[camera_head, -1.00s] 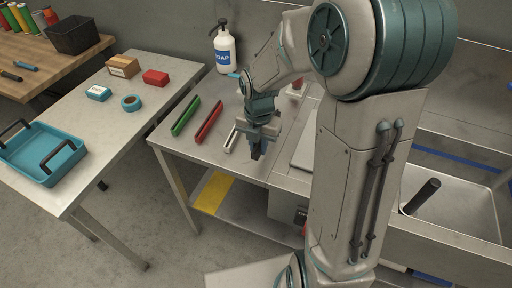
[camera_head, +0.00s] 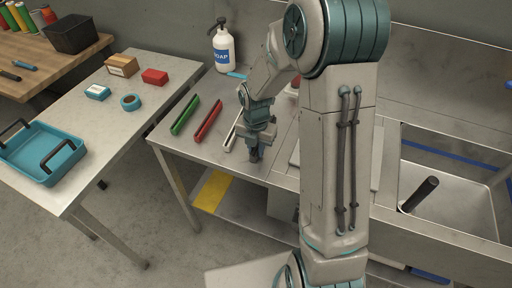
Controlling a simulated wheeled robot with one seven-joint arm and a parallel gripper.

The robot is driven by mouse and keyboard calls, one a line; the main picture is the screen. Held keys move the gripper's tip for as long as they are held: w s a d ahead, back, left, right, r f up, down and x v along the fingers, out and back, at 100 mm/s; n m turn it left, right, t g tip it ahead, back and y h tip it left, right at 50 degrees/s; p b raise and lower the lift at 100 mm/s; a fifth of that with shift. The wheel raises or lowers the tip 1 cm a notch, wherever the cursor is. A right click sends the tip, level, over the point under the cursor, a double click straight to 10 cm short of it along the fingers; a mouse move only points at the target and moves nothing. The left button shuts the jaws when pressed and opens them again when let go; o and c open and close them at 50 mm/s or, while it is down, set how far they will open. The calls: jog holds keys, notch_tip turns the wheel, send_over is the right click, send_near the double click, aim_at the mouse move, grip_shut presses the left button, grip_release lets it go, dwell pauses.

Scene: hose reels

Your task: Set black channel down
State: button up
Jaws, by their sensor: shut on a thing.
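My gripper (camera_head: 254,154) points down over the front part of the steel counter, right of the row of channels. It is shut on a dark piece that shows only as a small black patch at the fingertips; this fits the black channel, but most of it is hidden. I cannot tell whether it touches the counter. A green channel (camera_head: 185,115), a red channel (camera_head: 208,120) and a pale grey channel (camera_head: 232,134) lie side by side, slanted, left of my gripper.
The steel counter (camera_head: 182,145) has bare room at its front left. A soap bottle (camera_head: 224,52) stands at the back. A sink (camera_head: 455,205) with a black handle-like object (camera_head: 421,194) is at right. A side table (camera_head: 115,130) at left holds a teal tray (camera_head: 68,165) and small boxes.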

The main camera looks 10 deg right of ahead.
jog(key=o, duration=0.9)
jog(key=shift+f, duration=0.1)
notch_tip(320, 180, up, 12)
jog(key=shift+s+d+r+m+t, duration=0.4)
jog(key=shift+s+r+m, duration=0.65)
jog(key=shift+s+m, duration=2.95)
jog(key=shift+s+d+r+m+t, duration=0.15)
jog(key=shift+s+r+m+t, duration=0.65)
jog(key=shift+s+m, duration=3.15)
jog(key=shift+s+d+r+m+t, duration=0.3)
jog(key=shift+s+r+m, duration=1.05)
jog(key=shift+m, duration=5.1)
jog(key=shift+f, duration=0.1)
